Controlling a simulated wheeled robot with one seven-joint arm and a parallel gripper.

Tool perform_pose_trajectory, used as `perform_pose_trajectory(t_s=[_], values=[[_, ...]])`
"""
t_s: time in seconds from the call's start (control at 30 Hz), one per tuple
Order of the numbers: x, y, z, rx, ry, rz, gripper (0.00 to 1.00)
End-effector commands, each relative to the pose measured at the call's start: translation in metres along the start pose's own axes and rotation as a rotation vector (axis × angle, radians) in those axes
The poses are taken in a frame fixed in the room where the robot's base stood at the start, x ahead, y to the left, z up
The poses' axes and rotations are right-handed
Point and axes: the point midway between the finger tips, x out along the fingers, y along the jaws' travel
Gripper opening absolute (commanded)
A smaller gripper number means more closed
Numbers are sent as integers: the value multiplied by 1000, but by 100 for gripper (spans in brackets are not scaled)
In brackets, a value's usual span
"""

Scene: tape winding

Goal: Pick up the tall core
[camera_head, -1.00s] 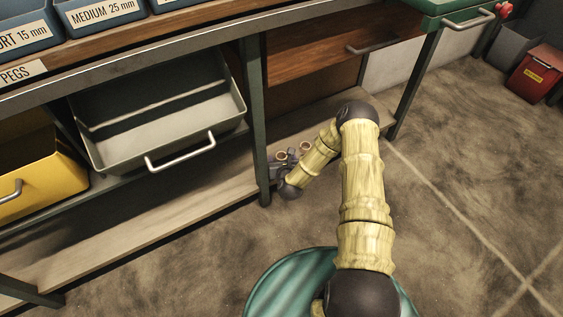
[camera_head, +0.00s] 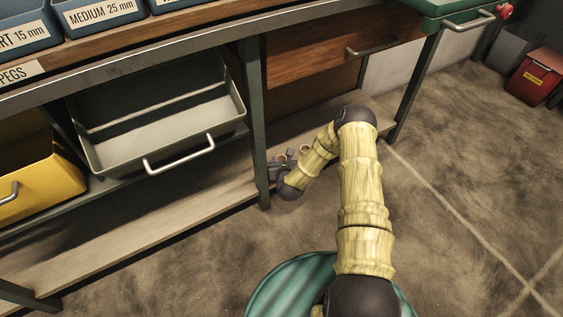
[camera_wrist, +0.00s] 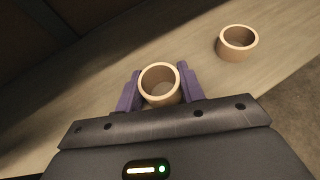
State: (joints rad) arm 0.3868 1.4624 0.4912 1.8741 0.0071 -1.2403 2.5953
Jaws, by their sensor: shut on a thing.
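A tan cardboard core (camera_wrist: 160,84) stands between the two purple fingers of my gripper (camera_wrist: 161,90) in the wrist view. The fingers press on it from both sides, and I look down into its open top. Its lower part is hidden by the gripper body. A second tan core (camera_wrist: 237,43) stands apart on the shelf to the upper right. Its height against the held one is hard to judge from above. In the head view my gripper (camera_head: 283,164) is small and partly hidden by my arm, low under the bench, with the second core (camera_head: 304,149) just beyond it.
The cores are at the low wooden shelf (camera_head: 130,222) under the bench. A dark green bench leg (camera_head: 256,120) stands close left of my gripper. A grey bin (camera_head: 160,125) and a wooden drawer (camera_head: 320,58) are above. Open floor lies to the right.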

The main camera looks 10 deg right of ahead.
Motion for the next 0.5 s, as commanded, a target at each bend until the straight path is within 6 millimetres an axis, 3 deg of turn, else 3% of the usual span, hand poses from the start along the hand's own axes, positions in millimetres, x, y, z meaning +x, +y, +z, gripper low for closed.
perform_pose_trajectory(t_s=[0.5], values=[[-10,-3,13,2,0,-2,18]])
